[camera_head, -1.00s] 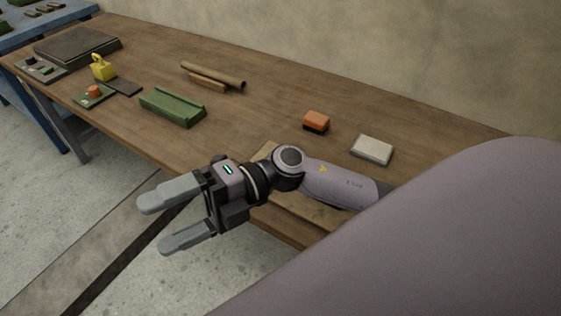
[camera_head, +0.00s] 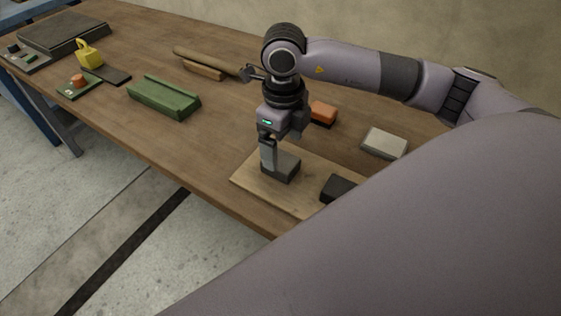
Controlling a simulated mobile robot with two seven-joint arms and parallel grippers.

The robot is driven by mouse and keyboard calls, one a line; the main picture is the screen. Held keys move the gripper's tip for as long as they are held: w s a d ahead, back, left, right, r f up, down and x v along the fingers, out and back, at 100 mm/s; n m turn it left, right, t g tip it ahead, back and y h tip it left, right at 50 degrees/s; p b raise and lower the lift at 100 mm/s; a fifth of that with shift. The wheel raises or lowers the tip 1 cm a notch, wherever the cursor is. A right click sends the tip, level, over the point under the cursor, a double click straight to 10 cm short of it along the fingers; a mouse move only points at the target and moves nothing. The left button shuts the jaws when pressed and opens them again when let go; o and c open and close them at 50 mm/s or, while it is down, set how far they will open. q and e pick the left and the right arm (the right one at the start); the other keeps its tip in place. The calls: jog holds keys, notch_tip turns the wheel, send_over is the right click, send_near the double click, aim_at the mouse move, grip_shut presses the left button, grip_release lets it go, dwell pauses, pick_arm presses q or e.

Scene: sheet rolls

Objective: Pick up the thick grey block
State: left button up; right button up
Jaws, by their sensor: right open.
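A thick dark grey block (camera_head: 287,169) sits on a light wooden board (camera_head: 250,178) near the table's front edge. My right gripper (camera_head: 272,160) points straight down over it, open. One finger shows at the block's left side, reaching down close to it. The other finger is hidden, so I cannot tell whether the fingers touch the block. A second dark block (camera_head: 338,188) lies on the same board to the right, partly hidden by my arm. My left gripper is not in view.
A pale grey block (camera_head: 384,143) and an orange and black block (camera_head: 322,113) lie behind the board. A green tray-like piece (camera_head: 164,98), rolls (camera_head: 207,62) and a yellow item (camera_head: 89,53) lie to the left. The table between tray and board is clear.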

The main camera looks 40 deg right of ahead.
aim_at(280, 159)
jog(key=f, duration=0.4)
jog(key=shift+w+a, duration=0.15)
jog(key=shift+a, duration=0.05)
jog(key=shift+f, duration=0.2)
jog(key=c, duration=1.2)
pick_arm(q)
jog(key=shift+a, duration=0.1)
pick_arm(e)
jog(key=shift+r, duration=0.1)
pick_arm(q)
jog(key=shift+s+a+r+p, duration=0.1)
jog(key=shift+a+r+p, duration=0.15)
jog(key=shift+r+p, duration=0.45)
pick_arm(e)
notch_tip(280, 159, up, 20)
jog(key=shift+f, duration=0.1)
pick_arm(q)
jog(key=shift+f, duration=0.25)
